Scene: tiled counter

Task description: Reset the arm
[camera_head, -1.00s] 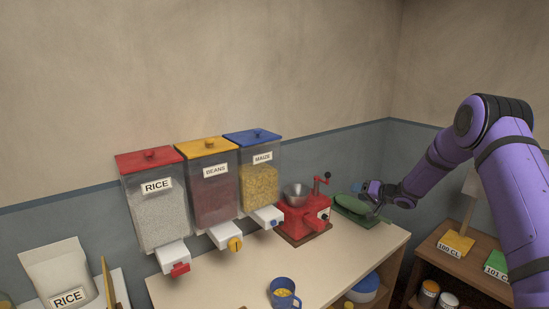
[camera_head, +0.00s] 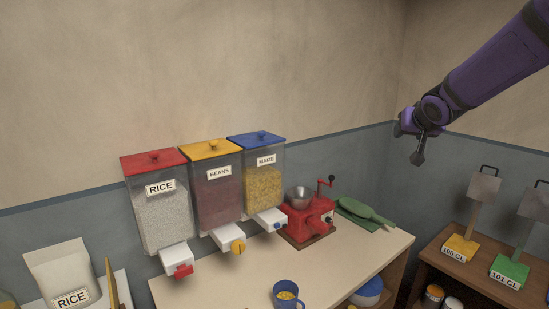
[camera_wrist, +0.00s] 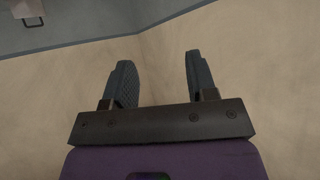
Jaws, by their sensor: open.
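My purple arm reaches in from the upper right of the head view. My gripper (camera_head: 420,148) hangs in the air in front of the back wall corner, above and to the right of the counter. In the wrist view my gripper (camera_wrist: 157,85) shows two dark fingers well apart with nothing between them.
Rice (camera_head: 160,215), beans (camera_head: 218,190) and maize (camera_head: 262,185) dispensers stand along the wall. A red grinder (camera_head: 306,222) and a blue cup (camera_head: 286,293) of yellow grains are on the counter (camera_head: 235,285). Yellow (camera_head: 459,248) and green (camera_head: 509,271) stands are on the right shelf.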

